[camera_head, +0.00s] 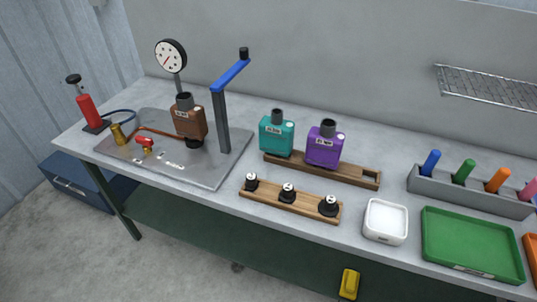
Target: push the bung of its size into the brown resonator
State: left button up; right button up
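The brown resonator (190,123) stands upright on a grey metal plate (215,172) at the left of the bench, its dark neck pointing up. Its label is too small to read. A black round piece (194,143) shows at its foot. Three black bungs with white marked tops sit in a row on a low wooden rack (268,197): a small bung (251,183) at left, a middle-sized bung (287,194) and a larger bung (328,207) at right. Neither of my grippers is in view.
A post with a blue lever (230,75) stands right of the resonator. A gauge (171,55), red pump (85,107) and red-handled valve (145,143) are nearby. Teal (276,136) and purple (324,148) resonators stand on a rack. A white tray (385,238) and green tray (470,277) lie right.

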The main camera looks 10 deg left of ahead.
aim_at(189, 119)
jog(key=j+z, duration=0.1)
jog(key=z, duration=0.35)
jog(key=j+z, duration=0.15)
jog(key=z, duration=0.35)
jog(key=j+z, duration=0.2)
jog(key=j, duration=0.3)
jog(key=j+z, duration=0.2)
jog(key=j, duration=0.3)
jog(key=k+j+z, duration=0.2)
jog(key=j, duration=0.25)
jog(key=j+z, duration=0.2)
jog(key=j, duration=0.3)
jog(key=k+j, duration=0.1)
jog(key=j, duration=0.25)
jog(key=k+j, duration=0.1)
jog(key=j, duration=0.25)
